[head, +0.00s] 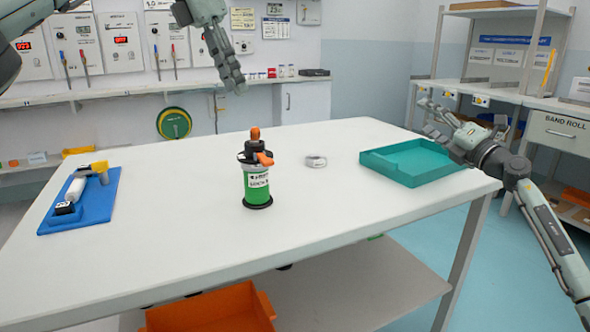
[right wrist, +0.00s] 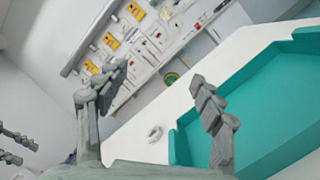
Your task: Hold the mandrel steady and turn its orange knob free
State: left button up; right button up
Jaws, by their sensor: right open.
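The mandrel (head: 256,186) stands upright on the white table, a green labelled cylinder with a black foot and black top. An orange knob (head: 255,133) tops it, and another orange piece (head: 265,158) sticks out at its side; I cannot tell which one turns. My left gripper (head: 238,88) hangs above and behind the mandrel, clear of it, its fingers seen edge-on. My right gripper (head: 432,118) is open and empty above the teal tray's right side; its spread fingers also show in the right wrist view (right wrist: 160,78).
The teal tray (head: 378,167) lies empty at the table's right, with a silver roll (head: 316,161) beside it. A blue board (head: 98,215) with a yellow-handled tool is at the left. An orange bin (head: 205,312) sits below. The table front is clear.

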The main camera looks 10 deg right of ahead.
aim_at(267, 175)
jog(key=s+a+r+n+g+y, duration=0.1)
jog(key=a+r+n+g+y, duration=0.15)
jog(key=a+n, duration=0.6)
jog(key=s+a+r+n+g+y, duration=0.1)
jog(key=a+n+g+y, duration=0.35)
jog(key=a, duration=0.75)
jog(key=s+a+f+n+g, duration=0.2)
jog(key=a+f, duration=0.1)
jog(key=a, duration=0.2)
jog(key=s+a+f+n+g, duration=0.2)
jog(key=s+a+f+n, duration=0.1)
jog(key=a, duration=0.1)
jog(key=s+a+f+n+g, duration=0.2)
jog(key=a+f, duration=0.1)
jog(key=a, duration=0.2)
jog(key=shift+s+a+f+n, duration=0.3)
jog(key=shift+s+a+f, duration=0.05)
jog(key=shift+f, duration=0.05)
jog(key=shift+a+f+g+h, duration=0.25)
jog(key=shift+a+g+h, duration=0.05)
jog(key=x, duration=0.7)
jog(key=shift+a+f, duration=0.1)
jog(key=shift+a, duration=0.05)
